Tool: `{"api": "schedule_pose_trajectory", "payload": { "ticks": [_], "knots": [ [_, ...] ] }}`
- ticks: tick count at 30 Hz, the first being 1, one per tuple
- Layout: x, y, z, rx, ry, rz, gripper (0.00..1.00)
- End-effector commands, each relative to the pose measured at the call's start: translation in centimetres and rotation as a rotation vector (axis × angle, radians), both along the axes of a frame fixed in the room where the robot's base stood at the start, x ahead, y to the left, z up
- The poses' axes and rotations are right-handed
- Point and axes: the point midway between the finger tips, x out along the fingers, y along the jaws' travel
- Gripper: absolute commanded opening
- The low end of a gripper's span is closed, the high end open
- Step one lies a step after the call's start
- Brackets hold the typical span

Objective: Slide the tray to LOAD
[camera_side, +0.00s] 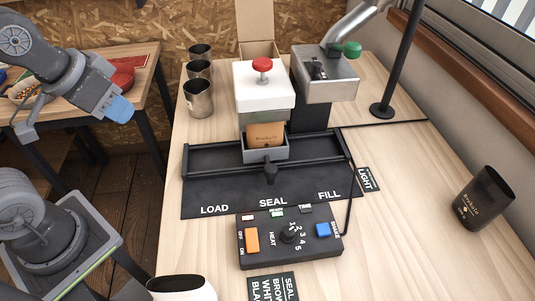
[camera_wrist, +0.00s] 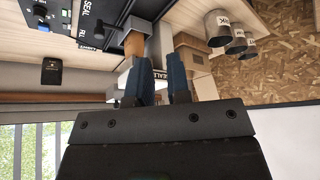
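The small grey tray (camera_side: 280,154) sits in the black rail track (camera_side: 212,163) at the SEAL mark, right of LOAD and left of FILL. A dark knob (camera_side: 270,174) sticks out of its front. A brown bag (camera_side: 265,135) stands upright in the tray, its top hidden under the white sealer head (camera_side: 262,88) with a red knob. My gripper (camera_side: 119,110) is at the upper left, in the air, well away from the tray and touching nothing. In the wrist view its two blue fingers (camera_wrist: 162,85) stand apart with an empty gap.
A control box (camera_side: 290,238) with an orange switch and a dial sits in front of the track. Several metal cups (camera_side: 199,98) stand behind left. A chute (camera_side: 328,80) stands behind FILL. Open table lies left of the track.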

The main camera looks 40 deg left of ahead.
Motion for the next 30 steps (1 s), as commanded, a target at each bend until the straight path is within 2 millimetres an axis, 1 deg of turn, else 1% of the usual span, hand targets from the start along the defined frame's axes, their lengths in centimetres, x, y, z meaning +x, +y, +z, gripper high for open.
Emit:
{"api": "schedule_pose_trajectory", "payload": {
  "ticks": [1, 5, 9, 11, 12, 14, 15, 18, 21, 24, 27, 30],
  "knots": [
    [0.8, -0.4, 0.4, -0.006, 0.023, -0.006, 0.22],
    [3.9, -2.3, 1.4, -0.026, 0.1, -0.015, 0.34],
    [7.9, -5.3, 1.9, -0.04, 0.195, -0.019, 0.48],
    [9.5, -6.8, 1.6, -0.041, 0.236, -0.02, 0.54],
    [10.6, -7.8, 1.4, -0.042, 0.262, -0.019, 0.57],
    [12.1, -9.5, 0.8, -0.038, 0.303, -0.019, 0.57],
    [13.1, -10.7, 0.3, -0.034, 0.329, -0.018, 0.57],
    [15.0, -13.6, -1.2, -0.022, 0.386, -0.014, 0.57],
    [16.3, -15.9, -2.7, -0.009, 0.43, -0.009, 0.57],
    [17.0, -17.5, -3.8, 0.002, 0.458, -0.005, 0.57],
    [17.4, -18.3, -4.4, 0.008, 0.471, -0.002, 0.57],
    [17.4, -18.5, -5.0, 0.009, 0.476, -0.001, 0.57]
  ]
}}
